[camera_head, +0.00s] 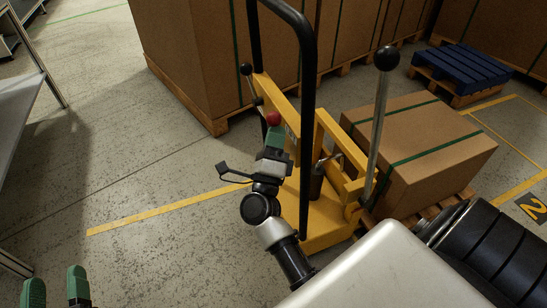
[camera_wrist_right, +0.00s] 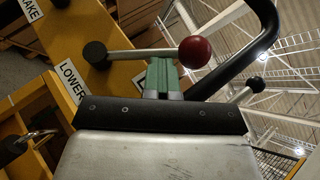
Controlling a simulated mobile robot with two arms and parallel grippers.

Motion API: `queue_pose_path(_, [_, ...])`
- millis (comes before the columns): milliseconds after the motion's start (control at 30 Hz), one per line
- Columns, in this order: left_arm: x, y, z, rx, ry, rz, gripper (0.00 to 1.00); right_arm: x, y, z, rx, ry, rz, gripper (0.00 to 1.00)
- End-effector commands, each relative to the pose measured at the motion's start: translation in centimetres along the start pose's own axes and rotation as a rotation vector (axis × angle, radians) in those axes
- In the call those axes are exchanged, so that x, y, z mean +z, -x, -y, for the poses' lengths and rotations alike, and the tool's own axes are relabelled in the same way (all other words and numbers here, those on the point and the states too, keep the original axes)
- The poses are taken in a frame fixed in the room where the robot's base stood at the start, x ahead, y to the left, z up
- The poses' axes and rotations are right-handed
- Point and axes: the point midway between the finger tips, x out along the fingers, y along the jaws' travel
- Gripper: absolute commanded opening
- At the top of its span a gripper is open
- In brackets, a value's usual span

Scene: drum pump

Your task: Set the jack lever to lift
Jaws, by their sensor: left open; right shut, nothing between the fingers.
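The jack lever is a metal rod with a red ball knob (camera_head: 273,118) on the yellow jack (camera_head: 325,215). In the right wrist view the rod runs from a dark round pivot (camera_wrist_right: 95,54) rightward to the red knob (camera_wrist_right: 195,52). A LOWER label (camera_wrist_right: 70,82) sits below the pivot; another label is mostly hidden by my gripper. My right gripper (camera_head: 275,137) is shut and empty, its green fingertips (camera_wrist_right: 161,68) just below the rod near the knob; I cannot tell whether they touch. My left gripper (camera_head: 56,288) is open and empty at the bottom left.
A black handle (camera_head: 308,110) rises beside my right gripper. A long lever with a black knob (camera_head: 387,58) stands to the right, a shorter black-knobbed one (camera_head: 246,69) to the left. A strapped carton (camera_head: 430,150) sits behind the jack. The floor at left is open.

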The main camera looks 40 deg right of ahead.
Motion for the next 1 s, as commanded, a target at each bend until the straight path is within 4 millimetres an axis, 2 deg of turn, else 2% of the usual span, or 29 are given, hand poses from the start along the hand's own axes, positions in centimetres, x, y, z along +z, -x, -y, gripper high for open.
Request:
queue_pose_path(300, [-0.1, 0.0, 0.0, 0.0, 0.0, 0.0, 0.55, 0.1, -0.3, 0.3, -0.01, -0.004, 0.0, 0.0])
queue_pose_path(433, [-0.1, 0.0, 0.0, -0.001, 0.0, 0.0, 0.55, 0.1, 0.3, 0.3, -0.008, -0.003, 0.001, 0.0])
queue_pose_path(567, [-0.1, 0.0, 0.0, -0.001, 0.0, 0.0, 0.55, 0.1, 2.4, 0.1, -0.002, -0.002, 0.001, 0.0])
queue_pose_path(800, [0.0, 0.0, 0.0, -0.001, 0.0, 0.0, 0.55, 0.0, 7.4, 0.0, 0.002, 0.001, 0.001, 0.0])
queue_pose_path(1000, [0.0, 0.0, 0.0, 0.0, 0.0, 0.0, 0.55, 0.0, 10.1, 0.0, 0.001, 0.0, 0.001, 0.0])
